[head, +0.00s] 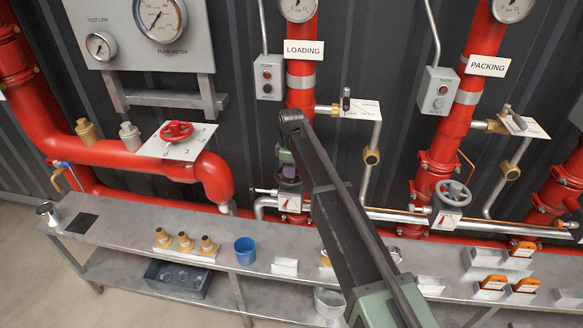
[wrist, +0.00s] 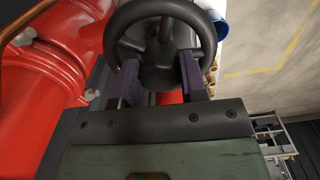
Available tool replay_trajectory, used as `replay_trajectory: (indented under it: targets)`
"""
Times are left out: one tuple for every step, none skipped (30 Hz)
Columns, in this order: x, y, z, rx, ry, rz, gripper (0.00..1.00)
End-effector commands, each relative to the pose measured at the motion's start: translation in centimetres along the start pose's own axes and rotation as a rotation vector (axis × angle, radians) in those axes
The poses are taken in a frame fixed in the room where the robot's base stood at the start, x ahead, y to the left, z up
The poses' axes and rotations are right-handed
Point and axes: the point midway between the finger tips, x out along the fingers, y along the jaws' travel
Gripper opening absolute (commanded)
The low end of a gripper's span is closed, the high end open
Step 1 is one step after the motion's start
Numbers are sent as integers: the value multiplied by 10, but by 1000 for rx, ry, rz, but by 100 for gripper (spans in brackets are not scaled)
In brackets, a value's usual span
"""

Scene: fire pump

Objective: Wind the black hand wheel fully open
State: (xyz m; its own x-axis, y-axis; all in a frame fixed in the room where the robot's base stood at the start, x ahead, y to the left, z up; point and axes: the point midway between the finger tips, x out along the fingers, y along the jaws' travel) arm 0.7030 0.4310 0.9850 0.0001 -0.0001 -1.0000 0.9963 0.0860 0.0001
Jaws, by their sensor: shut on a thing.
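The black hand wheel (wrist: 163,67) fills the top middle of the wrist view, with its rim, a spoke and its round hub showing. My gripper (wrist: 161,78) has one purple-grey finger on each side of the hub, inside or just below the near part of the rim, and is shut on the wheel. In the head view my gripper (head: 289,172) is at the red LOADING pipe, above a small white dial plate (head: 290,203) with a red mark. There the black wheel is mostly hidden by my gripper and arm, and its turn angle cannot be read.
A red hand wheel (head: 176,131) is on the left pipe and a grey hand wheel (head: 453,194) on the right one. A steel bench (head: 130,232) below holds brass fittings (head: 184,243) and a blue cup (head: 245,250). Red pipework (wrist: 40,85) is close at the wrist view's left.

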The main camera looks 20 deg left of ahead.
Motion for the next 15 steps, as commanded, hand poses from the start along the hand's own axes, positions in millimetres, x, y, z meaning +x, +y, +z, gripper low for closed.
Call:
replay_trajectory:
  targets:
    - [0, 0, 0, -2, 0, 0, 1]
    - [0, 0, 0, -14, 0, 0, 1]
    - [0, 0, 0, -50, 0, 0, 1]
    - [0, 0, 0, -96, 0, 0, 1]
    - [0, 0, 0, -156, 0, 0, 1]
    - [0, 0, 0, -253, 0, 0, 1]
    - [0, 0, 0, -331, 0, 0, 1]
    - [0, 0, 0, -406, 0, 0, 1]
    - [0, 0, 0, -500, 0, 0, 1]
    - [0, 0, 0, -561, 0, 0, 1]
    - [0, 0, 0, -611, 0, 0, 1]
    - [0, 0, 0, -660, 0, 0, 1]
    - [0, 0, 0, -683, 0, 0, 1]
    - [0, 0, 0, -697, 0, 0, 1]
    - [0, 0, 0, -702, 0, 0, 1]
